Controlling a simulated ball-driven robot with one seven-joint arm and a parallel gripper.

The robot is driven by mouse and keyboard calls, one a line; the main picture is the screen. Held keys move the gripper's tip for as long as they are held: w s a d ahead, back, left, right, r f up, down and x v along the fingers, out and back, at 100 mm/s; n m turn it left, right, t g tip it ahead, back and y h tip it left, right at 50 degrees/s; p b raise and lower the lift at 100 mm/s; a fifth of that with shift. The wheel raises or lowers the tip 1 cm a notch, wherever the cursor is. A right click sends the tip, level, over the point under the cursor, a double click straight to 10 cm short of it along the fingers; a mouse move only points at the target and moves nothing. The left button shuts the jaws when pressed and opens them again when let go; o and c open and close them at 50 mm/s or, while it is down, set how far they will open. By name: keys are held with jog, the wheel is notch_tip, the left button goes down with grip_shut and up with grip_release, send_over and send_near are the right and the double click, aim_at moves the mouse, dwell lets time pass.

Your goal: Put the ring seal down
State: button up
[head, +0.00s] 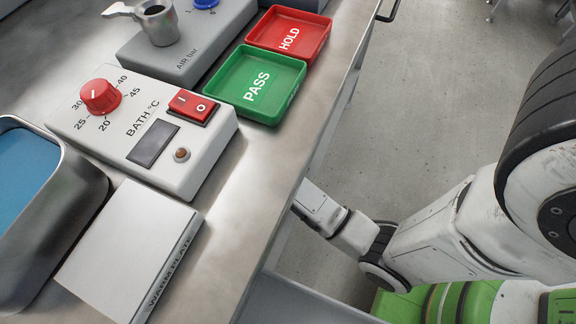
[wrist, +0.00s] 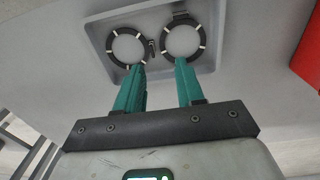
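In the wrist view my gripper (wrist: 160,70) has its two teal fingers apart, with nothing visible held between them. Beyond the fingertips is a shallow grey tray (wrist: 214,50) with two dark rings with pale marks in it. The left ring (wrist: 113,46) lies beyond the left fingertip and the right ring (wrist: 198,42) beyond the right fingertip. I cannot tell whether either fingertip touches a ring. Small dark pieces show beside the rings. In the head view my gripper is hidden and no ring is seen.
In the head view the metal bench carries a green PASS tray (head: 262,84), a red HOLD tray (head: 290,34), a bath control box (head: 142,130), a warm plate (head: 128,250), a water bath (head: 84,200) and an AIR unit (head: 186,40).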

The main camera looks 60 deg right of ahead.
jog(key=s+a+r, duration=0.2)
jog(key=s, duration=0.3)
jog(key=s+a+r, duration=0.2)
jog(key=s+a, duration=0.1)
jog(key=s, duration=0.3)
jog(key=shift+s+a+m+t, duration=0.25)
jog(key=shift+a+m+t, duration=0.05)
jog(key=shift+t, duration=0.1)
